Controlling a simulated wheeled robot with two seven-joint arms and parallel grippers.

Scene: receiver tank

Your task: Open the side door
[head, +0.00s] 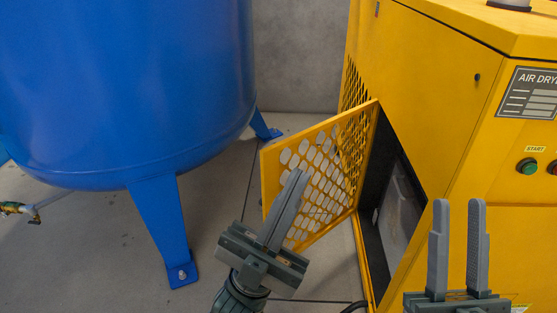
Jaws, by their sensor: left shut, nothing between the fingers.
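The side door (326,160) is a yellow perforated panel on the side of the yellow air dryer (430,85). It stands swung outward, and a dark opening (392,205) shows to its right. My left gripper (297,180) is shut and empty, with its fingers in front of the door's face in the picture; I cannot tell whether they touch it. My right gripper (457,208) is open and empty, fingers pointing up, in front of the dryer's lower front. The door's lower middle is partly hidden by my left gripper.
A large blue tank (120,90) on blue legs (163,230) stands at the left, close to the door's free edge. A valve (12,208) sticks out low at the far left. The dryer's front has a label plate (530,93) and a green button (527,166).

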